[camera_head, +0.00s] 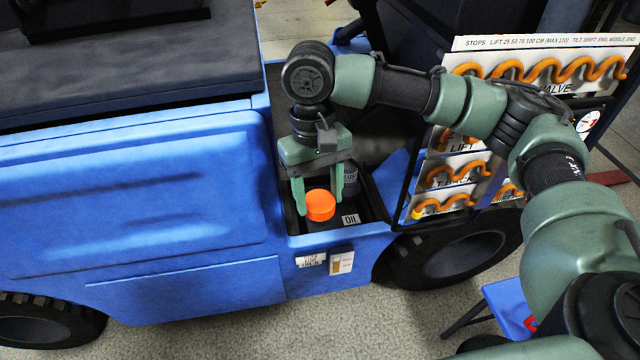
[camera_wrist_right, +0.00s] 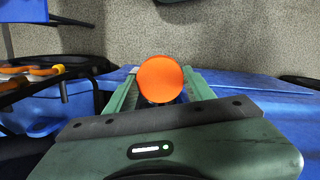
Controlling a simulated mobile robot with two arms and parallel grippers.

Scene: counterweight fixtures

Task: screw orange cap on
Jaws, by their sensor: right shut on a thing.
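The orange cap (camera_head: 320,205) is in the open bay of the blue vehicle, beside the OIL label (camera_head: 350,219). My right gripper (camera_head: 320,200) reaches down from above with its two green fingers on either side of the cap, shut on it. In the right wrist view the round cap (camera_wrist_right: 160,79) sits between the fingertips of my right gripper (camera_wrist_right: 160,88). What is under the cap is mostly hidden, so I cannot tell whether it is seated on its neck. My left gripper does not show in either view.
The bay's blue front edge (camera_head: 345,238) is close below the cap. A dark cylinder (camera_head: 350,180) stands just behind the right finger. To the right are panels with orange curved handles (camera_head: 455,175). A black wheel (camera_head: 460,252) is below them.

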